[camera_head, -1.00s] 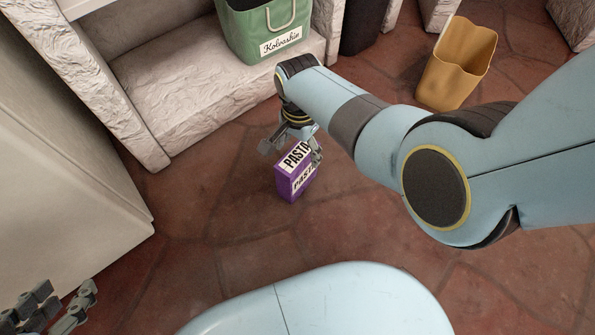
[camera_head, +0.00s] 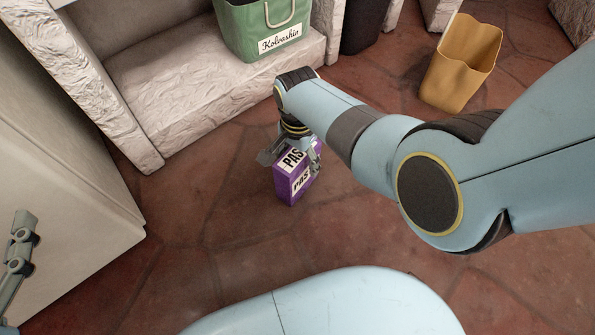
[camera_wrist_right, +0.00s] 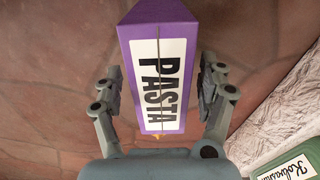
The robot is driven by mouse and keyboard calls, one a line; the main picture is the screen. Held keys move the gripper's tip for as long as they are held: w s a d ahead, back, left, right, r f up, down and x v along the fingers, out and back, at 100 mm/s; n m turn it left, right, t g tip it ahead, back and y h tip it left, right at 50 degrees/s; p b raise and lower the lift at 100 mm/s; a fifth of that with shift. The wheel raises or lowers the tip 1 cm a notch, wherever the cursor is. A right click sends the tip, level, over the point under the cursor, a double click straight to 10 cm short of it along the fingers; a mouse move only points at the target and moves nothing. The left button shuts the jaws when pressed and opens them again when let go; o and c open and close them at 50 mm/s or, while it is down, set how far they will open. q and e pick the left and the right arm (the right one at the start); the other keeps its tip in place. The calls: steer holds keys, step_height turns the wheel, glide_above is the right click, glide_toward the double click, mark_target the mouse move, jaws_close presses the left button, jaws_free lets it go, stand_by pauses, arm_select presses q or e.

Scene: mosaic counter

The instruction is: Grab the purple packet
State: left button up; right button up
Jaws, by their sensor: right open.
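The purple packet (camera_head: 291,191) is a box with white labels reading PASTA, standing upright on the stone floor in the head view. My right gripper (camera_head: 291,160) is at its top from behind, partly hiding it. In the right wrist view the packet (camera_wrist_right: 158,32) lies between the two open fingers of my right gripper (camera_wrist_right: 160,85), with a visible gap on each side. My left gripper (camera_head: 18,250) shows only in part at the left edge of the head view, and its jaw state is unclear.
A yellow bin (camera_head: 455,72) stands on the floor at the back right. A pale cabinet (camera_head: 60,190) is on the left. The floor around the packet is clear.

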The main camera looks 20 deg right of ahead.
steer(key=shift+f+b, duration=0.6)
steer(key=shift+f, duration=0.2)
steer(key=shift+f+b, duration=0.5)
steer(key=shift+f, duration=0.15)
arm_select(q)
steer(key=w+d+r+m+t+h, duration=0.1)
steer(key=w+r+t, duration=0.1)
steer(key=r, duration=0.5)
steer(key=w+r+m+t+h, duration=0.1)
steer(key=w+r+t, duration=0.1)
steer(key=r+t, duration=0.3)
step_height(320, 180, up, 3)
steer(key=shift+d+r+h, duration=0.1)
steer(key=shift+d+h, duration=0.3)
arm_select(e)
jaws_close()
